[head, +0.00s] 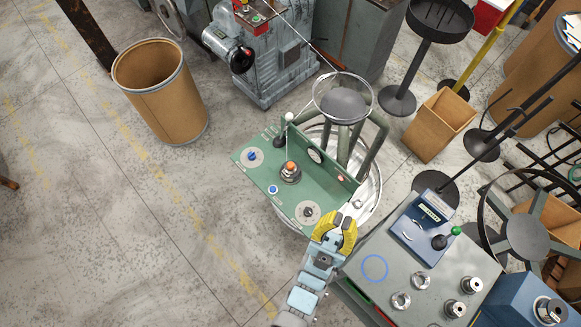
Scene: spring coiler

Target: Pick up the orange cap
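The orange cap (291,166) sits on a dark round knob or base on the green control panel (322,193), near the panel's middle. My gripper (341,218), with yellow fingers on a pale blue arm, is at the panel's lower right corner in the picture, below and right of the cap and clear of it. Its fingers look apart, with nothing seen between them. Its height above the panel is hard to judge from this view.
A grey machine top (420,262) with metal knobs lies right of my gripper. Open floor lies left.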

